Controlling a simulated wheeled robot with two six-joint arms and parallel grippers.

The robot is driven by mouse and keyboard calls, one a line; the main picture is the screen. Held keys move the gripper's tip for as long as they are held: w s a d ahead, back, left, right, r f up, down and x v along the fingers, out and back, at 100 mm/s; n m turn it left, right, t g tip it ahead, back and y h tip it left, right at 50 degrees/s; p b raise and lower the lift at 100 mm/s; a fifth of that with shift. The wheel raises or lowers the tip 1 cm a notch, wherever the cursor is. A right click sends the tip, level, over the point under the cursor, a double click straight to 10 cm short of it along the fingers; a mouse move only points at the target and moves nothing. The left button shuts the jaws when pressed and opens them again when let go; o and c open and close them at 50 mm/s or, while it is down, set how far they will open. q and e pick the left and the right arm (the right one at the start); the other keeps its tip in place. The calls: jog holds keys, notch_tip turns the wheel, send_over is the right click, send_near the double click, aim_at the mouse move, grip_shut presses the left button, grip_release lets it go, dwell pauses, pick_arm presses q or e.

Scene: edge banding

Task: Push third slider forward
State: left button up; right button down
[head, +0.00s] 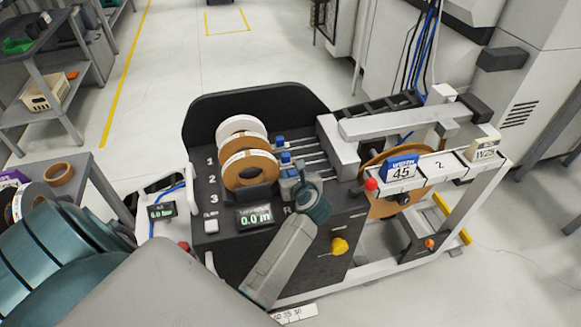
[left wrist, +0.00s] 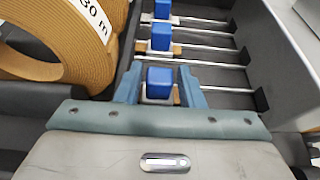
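The third slider (left wrist: 160,82) is a blue block on a rod, nearest to my gripper in the left wrist view. My left gripper (head: 299,182) is over the slider rods of the black machine. In the left wrist view, the fingers of my left gripper (left wrist: 160,85) stand on either side of the third slider, with small gaps. The second slider (left wrist: 160,38) and first slider (left wrist: 162,8) lie beyond it; blue blocks of the first (head: 280,141) and second (head: 286,157) show in the head view. There the gripper mostly hides the third. My right gripper is out of view.
Rolls of edge band (head: 250,170) stand left of the sliders, close to my left finger in the wrist view. A grey metal block (head: 338,148) closes the rods' right end. A display (head: 255,217) and yellow knob (head: 339,246) are on the machine front.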

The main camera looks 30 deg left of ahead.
aim_at(293, 174)
pick_arm(q)
jog(key=shift+x, duration=1.7)
